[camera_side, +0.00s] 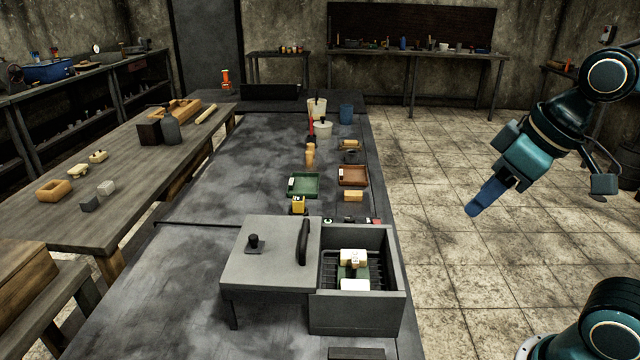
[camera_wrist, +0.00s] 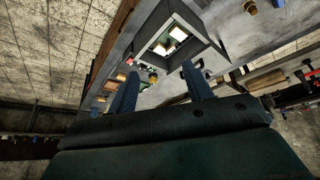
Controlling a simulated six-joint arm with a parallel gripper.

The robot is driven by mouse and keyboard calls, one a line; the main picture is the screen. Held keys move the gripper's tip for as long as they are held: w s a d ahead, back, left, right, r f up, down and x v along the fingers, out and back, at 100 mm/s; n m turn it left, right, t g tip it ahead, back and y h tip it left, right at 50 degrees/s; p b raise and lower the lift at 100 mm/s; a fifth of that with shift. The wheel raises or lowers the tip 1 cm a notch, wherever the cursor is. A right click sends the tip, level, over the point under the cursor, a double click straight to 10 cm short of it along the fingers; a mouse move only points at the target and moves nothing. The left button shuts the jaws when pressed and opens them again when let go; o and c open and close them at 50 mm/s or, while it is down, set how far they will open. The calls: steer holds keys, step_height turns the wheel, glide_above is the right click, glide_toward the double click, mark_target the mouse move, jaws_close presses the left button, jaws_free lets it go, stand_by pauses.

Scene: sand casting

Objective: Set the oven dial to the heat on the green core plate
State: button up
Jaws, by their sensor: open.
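The grey oven (camera_side: 357,318) stands at the near end of the bench, its lid (camera_side: 270,262) off to the left and its chamber open. One pale piece has dark marks too small to read. Small white and red marks show along the oven's far edge; I cannot make out the dial or its setting. My gripper (camera_side: 480,205) is open and empty, well right of the oven, over the floor. Its two fingers also show in the wrist view (camera_wrist: 160,69).
A green tray (camera_side: 304,194) and a red-brown tray (camera_side: 353,183), each with a white tag, lie beyond the oven. The lid carries a black handle (camera_side: 303,242) and a knob (camera_side: 253,241). Floor to the right is clear.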

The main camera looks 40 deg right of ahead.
steer(key=w+d+r+n+g+y, duration=0.15)
steer(key=w+n, duration=0.25)
steer(key=w, duration=0.7)
steer(key=n+g+y, duration=0.2)
steer(key=n, duration=0.6)
glide_above(350, 218)
steer(key=s+d, duration=0.3)
steer(key=d, duration=0.2)
step_height(350, 218, down, 14)
steer(key=f, duration=0.1)
steer(key=shift+w+d+y, duration=0.2)
steer(key=shift+w+y, duration=0.05)
steer(key=shift+w, duration=0.15)
steer(key=shift+f, duration=0.15)
steer(key=x, duration=1.3)
steer(key=shift+a+f, duration=0.15)
steer(key=shift+f, duration=0.1)
